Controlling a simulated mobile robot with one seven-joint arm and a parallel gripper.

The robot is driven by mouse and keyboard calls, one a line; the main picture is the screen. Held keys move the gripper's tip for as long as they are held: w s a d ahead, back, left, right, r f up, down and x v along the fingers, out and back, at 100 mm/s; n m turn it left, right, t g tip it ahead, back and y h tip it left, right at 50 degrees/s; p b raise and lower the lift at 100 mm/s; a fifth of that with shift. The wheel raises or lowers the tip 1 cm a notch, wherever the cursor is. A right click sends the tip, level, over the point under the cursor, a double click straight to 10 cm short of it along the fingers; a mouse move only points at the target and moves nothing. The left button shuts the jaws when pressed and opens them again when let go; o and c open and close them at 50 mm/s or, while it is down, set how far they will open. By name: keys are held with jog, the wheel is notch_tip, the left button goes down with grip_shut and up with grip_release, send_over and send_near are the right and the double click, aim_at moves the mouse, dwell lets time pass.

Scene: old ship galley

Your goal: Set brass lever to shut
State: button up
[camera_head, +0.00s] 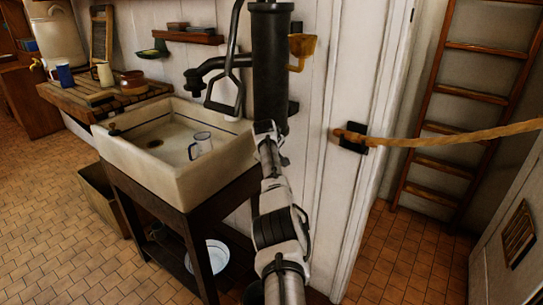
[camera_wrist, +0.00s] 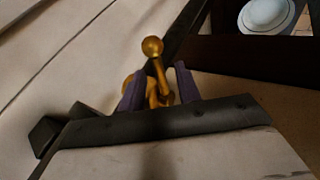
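The brass lever (camera_wrist: 152,48) has a round ball knob on a short stem, with more brass at its base. It shows in the wrist view between the two purple fingers of my gripper (camera_wrist: 159,84). The fingers stand apart, with the stem between them and some gap at the sides; I cannot tell whether either finger touches it. In the head view my gripper (camera_head: 265,128) is at the sink's right end, just below the dark pump (camera_head: 271,65). I cannot make out the lever there; my arm covers that area. The lever's exact setting is unclear.
The pale sink (camera_head: 165,180) holds a mug (camera_head: 200,146). A white basin (camera_head: 208,257) sits on the shelf below. A brass-coloured piece (camera_head: 302,47) is right of the pump. A rope (camera_head: 450,133) crosses the doorway at right, before a ladder (camera_head: 475,115). Floor at left is clear.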

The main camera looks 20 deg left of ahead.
jog(key=a+b+v, duration=0.1)
jog(key=b+v, duration=0.3)
jog(key=v, duration=0.9)
jog(key=shift+s+d+r, duration=0.25)
jog(key=shift+d+r, duration=0.1)
jog(key=shift+d, duration=0.2)
jog(key=shift+c, duration=0.2)
